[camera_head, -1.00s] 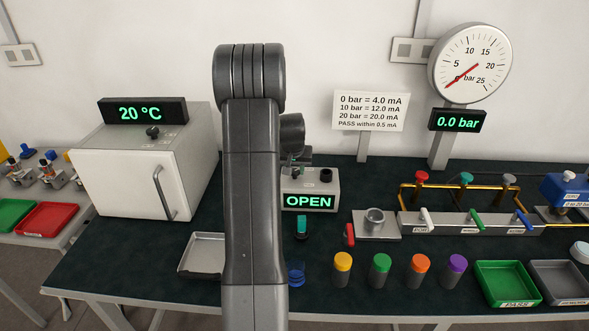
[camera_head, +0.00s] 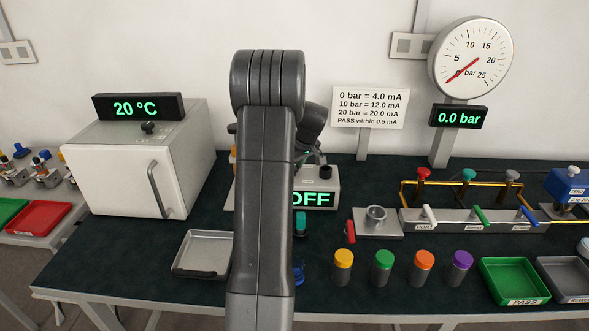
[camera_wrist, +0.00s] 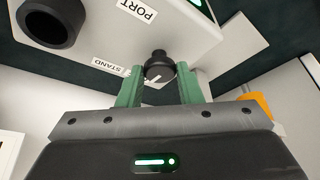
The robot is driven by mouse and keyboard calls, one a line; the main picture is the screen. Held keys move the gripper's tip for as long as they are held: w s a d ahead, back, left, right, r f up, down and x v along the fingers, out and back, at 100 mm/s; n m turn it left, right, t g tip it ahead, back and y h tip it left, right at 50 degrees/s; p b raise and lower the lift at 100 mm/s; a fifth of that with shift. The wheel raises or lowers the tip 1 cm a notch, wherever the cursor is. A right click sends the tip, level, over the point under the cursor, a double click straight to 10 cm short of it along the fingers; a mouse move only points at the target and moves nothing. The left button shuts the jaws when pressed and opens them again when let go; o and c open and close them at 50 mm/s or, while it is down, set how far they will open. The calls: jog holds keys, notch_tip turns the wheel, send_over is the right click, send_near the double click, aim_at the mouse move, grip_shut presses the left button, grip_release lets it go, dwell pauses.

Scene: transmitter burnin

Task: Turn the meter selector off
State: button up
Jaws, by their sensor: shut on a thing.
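The meter (camera_head: 326,174) stands on the dark bench behind my arm, and its green display (camera_head: 314,199) reads OFF, its left edge covered by my arm. In the wrist view, the black selector knob (camera_wrist: 160,66) with a white pointer mark sits on the meter's light panel (camera_wrist: 190,35). The green fingers of my gripper (camera_wrist: 160,84) stand on either side of the knob and are shut on it. In the head view, my arm hides the knob and most of my gripper.
A white oven (camera_head: 130,165) stands left and an empty metal tray (camera_head: 203,252) lies left of my arm. A red-handled fixture (camera_head: 350,231), capped cylinders (camera_head: 382,268) and a green PASS tray (camera_head: 515,280) lie to the right.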

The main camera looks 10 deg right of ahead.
jog(key=shift+n, duration=0.6)
jog(key=o, duration=1)
jog(key=v, duration=0.9)
jog(key=b+v, duration=0.1)
jog(key=v, duration=0.4)
jog(key=shift+w+d, duration=0.2)
jog(key=shift+d, duration=0.15)
jog(key=shift+f, duration=0.1)
jog(key=x, duration=1.3)
jog(key=shift+a+f+p, duration=0.35)
jog(key=shift+a, duration=0.05)
jog(key=shift+r, duration=0.1)
